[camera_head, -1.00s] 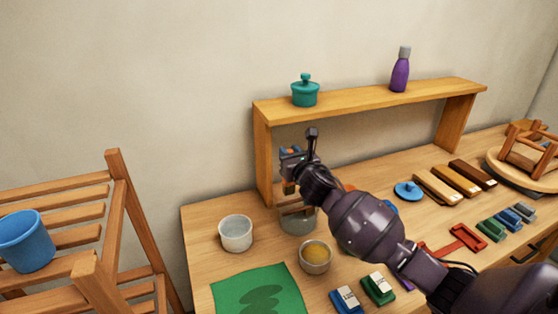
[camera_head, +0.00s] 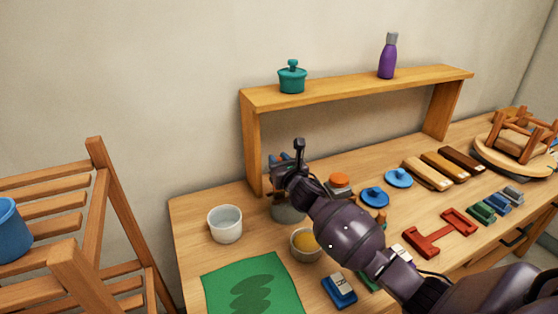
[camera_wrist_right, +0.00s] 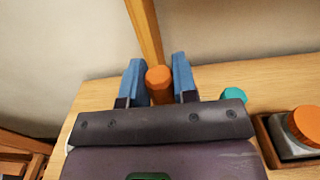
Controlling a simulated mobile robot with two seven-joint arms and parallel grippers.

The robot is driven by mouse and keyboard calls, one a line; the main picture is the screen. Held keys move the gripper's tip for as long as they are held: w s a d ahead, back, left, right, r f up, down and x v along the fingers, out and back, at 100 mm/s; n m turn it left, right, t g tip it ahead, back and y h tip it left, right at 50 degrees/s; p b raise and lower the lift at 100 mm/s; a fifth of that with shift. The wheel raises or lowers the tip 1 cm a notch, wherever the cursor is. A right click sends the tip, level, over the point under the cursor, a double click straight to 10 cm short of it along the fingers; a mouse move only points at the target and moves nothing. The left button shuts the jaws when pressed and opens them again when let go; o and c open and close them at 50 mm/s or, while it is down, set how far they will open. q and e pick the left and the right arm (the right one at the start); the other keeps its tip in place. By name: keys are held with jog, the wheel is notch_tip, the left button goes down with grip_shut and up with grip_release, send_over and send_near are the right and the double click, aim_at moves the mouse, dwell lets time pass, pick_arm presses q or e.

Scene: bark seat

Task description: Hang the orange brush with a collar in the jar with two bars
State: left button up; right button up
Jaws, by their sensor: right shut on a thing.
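My right gripper (camera_head: 279,163) is over the grey jar (camera_head: 287,212), close to its mouth. In the right wrist view its two blue fingers (camera_wrist_right: 157,84) are shut on the orange brush (camera_wrist_right: 158,78), whose rounded orange end shows between them. In the head view the gripper and wrist hide most of the brush, so its collar and lower end cannot be made out. The wrist also hides the jar's top and its two bars; only part of the jar's wall shows. My left gripper is not in view.
A whitish cup (camera_head: 225,226) stands left of the jar, and a bowl of yellow stuff (camera_head: 304,246) in front. A wooden shelf (camera_head: 365,86) rises behind. A green cloth (camera_head: 253,284) lies at front left. Blue lids (camera_head: 374,197) and an orange-topped thing (camera_head: 339,181) are to the right.

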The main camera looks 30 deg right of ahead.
notch_tip(320, 180, down, 2)
jog(key=shift+f+b, duration=0.25)
jog(key=shift+b, duration=0.65)
jog(key=shift+f+b, duration=0.4)
jog(key=shift+f, duration=0.25)
jog(key=shift+f, duration=0.45)
jog(key=o, duration=1.3)
jog(key=shift+c, duration=0.2)
jog(key=shift+o, duration=0.3)
jog(key=shift+r, duration=0.1)
